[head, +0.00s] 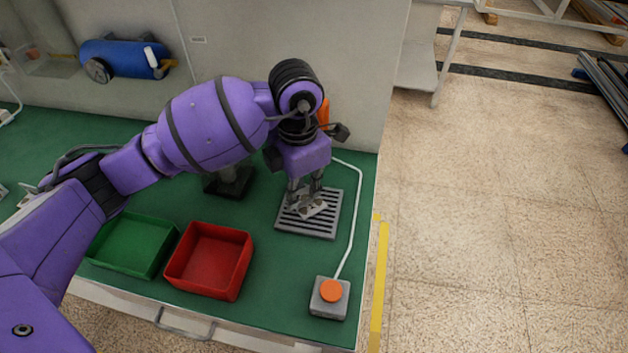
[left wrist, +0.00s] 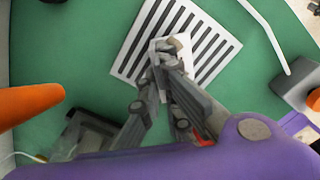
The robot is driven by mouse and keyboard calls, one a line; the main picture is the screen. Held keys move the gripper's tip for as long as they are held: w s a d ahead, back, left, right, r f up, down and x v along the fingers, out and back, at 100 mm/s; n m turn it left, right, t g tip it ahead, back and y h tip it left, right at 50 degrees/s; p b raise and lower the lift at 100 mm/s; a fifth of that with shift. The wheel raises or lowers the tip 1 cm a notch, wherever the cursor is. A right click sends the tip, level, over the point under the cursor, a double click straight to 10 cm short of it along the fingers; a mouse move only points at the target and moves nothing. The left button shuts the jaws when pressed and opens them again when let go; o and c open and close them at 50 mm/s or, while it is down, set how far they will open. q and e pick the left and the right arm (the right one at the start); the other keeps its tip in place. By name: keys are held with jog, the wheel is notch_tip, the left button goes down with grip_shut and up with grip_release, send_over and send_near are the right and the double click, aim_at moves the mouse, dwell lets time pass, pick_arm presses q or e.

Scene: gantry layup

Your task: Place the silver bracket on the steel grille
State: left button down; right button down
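The silver bracket (head: 313,209) is a small pale metal piece over the middle of the steel grille (head: 283,223), a square slatted plate on the green bench top. My left gripper (head: 305,200) points down over the grille. In the left wrist view, its fingers (left wrist: 166,62) come together at the bracket (left wrist: 182,43), with the slats of the grille (left wrist: 215,55) behind it. The fingers look shut on the bracket and hide part of it. The bracket lies on the grille or very close above it; I cannot tell which. My right gripper is in neither view.
A red bin (head: 208,262) and a green bin (head: 132,246) stand left of the grille, both empty. A grey box with an orange button (head: 331,291) stands near the front right corner, with a white cable. A dark fixture (head: 230,182) stands behind the bins.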

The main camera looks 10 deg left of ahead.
aim_at(301, 190)
pick_arm(q)
jog(key=shift+f, duration=0.1)
jog(key=c, duration=2.4)
grip_release()
jog(key=shift+f, duration=0.15)
jog(key=shift+c, duration=0.2)
jog(key=o, duration=0.5)
jog(key=shift+c, duration=0.2)
notch_tip(301, 190, up, 12)
jog(key=shift+r, duration=0.25)
